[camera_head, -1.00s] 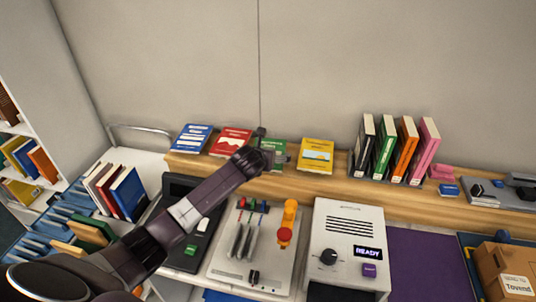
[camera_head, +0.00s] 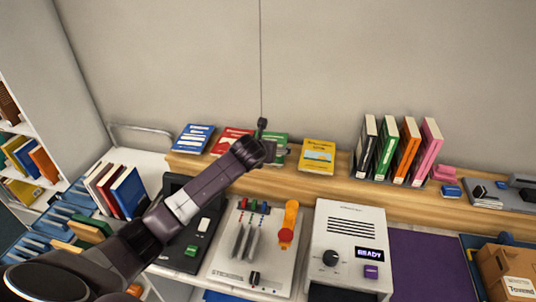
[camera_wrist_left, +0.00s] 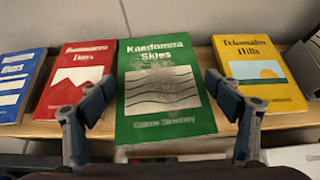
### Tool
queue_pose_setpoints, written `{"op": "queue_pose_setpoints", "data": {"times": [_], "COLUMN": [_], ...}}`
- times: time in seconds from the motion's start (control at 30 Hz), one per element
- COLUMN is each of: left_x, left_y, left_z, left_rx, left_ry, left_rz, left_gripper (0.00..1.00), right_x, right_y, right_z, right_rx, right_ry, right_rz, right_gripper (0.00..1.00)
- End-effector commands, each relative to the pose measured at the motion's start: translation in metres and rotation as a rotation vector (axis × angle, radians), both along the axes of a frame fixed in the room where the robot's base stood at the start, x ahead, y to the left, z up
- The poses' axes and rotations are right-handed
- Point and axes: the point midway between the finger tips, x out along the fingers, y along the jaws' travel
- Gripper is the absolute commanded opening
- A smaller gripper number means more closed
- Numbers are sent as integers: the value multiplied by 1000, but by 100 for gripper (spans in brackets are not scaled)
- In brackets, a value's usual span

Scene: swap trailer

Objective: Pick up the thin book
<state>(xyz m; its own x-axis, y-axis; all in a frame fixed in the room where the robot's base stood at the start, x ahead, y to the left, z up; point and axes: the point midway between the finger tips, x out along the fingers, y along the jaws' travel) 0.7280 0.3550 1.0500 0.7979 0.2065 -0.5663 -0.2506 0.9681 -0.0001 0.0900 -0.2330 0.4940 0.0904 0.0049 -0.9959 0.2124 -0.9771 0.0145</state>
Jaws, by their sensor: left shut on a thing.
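In the head view the green book (camera_head: 279,142) is partly hidden by my left gripper (camera_head: 268,140), over the wooden shelf. The book's thickness does not show. My right gripper is not in view.
Several upright books stand farther right. A switch panel (camera_head: 240,245) and grey box (camera_head: 347,240) lie in front.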

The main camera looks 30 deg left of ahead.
Motion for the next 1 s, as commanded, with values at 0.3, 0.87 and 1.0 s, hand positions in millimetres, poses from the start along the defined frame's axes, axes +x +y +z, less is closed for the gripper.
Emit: {"op": "queue_pose_setpoints", "data": {"times": [0.3, 0.87, 1.0], "left_x": [2, 1, -3], "left_y": [1, 1, -7], "left_z": [95, 169, 171], "left_rx": [3, 1, -1], "left_ry": [-12, -2, -6], "left_rz": [0, 1, -9], "left_gripper": [41, 41, 41], "right_x": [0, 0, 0], "right_y": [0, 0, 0], "right_z": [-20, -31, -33], "right_rx": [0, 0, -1], "right_ry": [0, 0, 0], "right_rz": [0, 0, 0], "right_gripper": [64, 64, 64]}}
